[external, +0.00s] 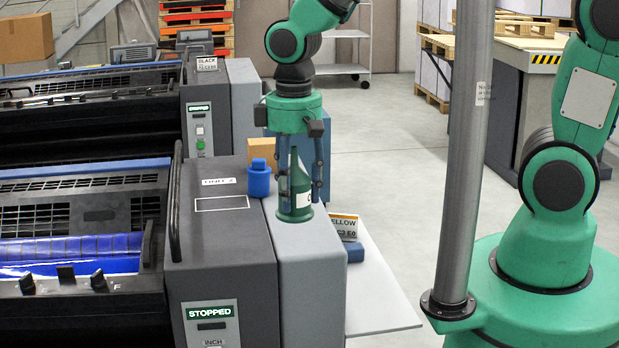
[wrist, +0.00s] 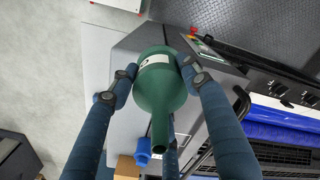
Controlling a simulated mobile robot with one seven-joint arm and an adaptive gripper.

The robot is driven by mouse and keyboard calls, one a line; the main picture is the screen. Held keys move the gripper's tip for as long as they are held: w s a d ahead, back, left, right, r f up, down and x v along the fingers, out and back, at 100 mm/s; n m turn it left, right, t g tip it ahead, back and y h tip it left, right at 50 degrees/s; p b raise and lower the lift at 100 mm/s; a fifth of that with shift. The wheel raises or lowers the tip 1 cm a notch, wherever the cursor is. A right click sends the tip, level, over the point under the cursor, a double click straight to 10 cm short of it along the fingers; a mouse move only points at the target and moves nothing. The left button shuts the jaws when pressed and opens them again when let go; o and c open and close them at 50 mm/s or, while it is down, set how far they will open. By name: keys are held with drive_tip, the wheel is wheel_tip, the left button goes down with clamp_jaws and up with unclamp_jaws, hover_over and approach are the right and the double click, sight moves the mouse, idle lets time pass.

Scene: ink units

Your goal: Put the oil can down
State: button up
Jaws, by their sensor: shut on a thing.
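The oil can (external: 295,205) is a dark green bottle shape with a narrow spout and a white label. It stands upright over the light grey top of the press unit's end cabinet (external: 310,243); I cannot tell whether its base touches the surface. My gripper (external: 300,190) points down and its fingers are closed around the can. In the wrist view, the can (wrist: 160,90) sits between the blue-grey fingers of my gripper (wrist: 157,78), its spout toward the camera. The far side of the can is hidden.
A blue capped container (external: 259,180) stands on the dark housing just left of the can. A small cardboard box (external: 262,155) is behind.

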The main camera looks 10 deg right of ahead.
sight(292, 215)
drive_tip(key=f, duration=0.5)
drive_tip(key=shift+s+a, duration=0.15)
drive_tip(key=shift+a, duration=0.15)
drive_tip(key=w+a, duration=0.3)
drive_tip(key=a, duration=0.1)
drive_tip(key=w+a+f, duration=0.1)
drive_tip(key=w+a, duration=0.2)
drive_tip(key=a, duration=0.1)
drive_tip(key=w+a, duration=0.3)
drive_tip(key=a, duration=0.2)
drive_tip(key=shift+w+f+p, duration=0.2)
drive_tip(key=shift+f+p, duration=0.1)
drive_tip(key=shift+p, duration=0.05)
drive_tip(key=shift+f, duration=1.75)
drive_tip(key=shift+f, duration=0.15)
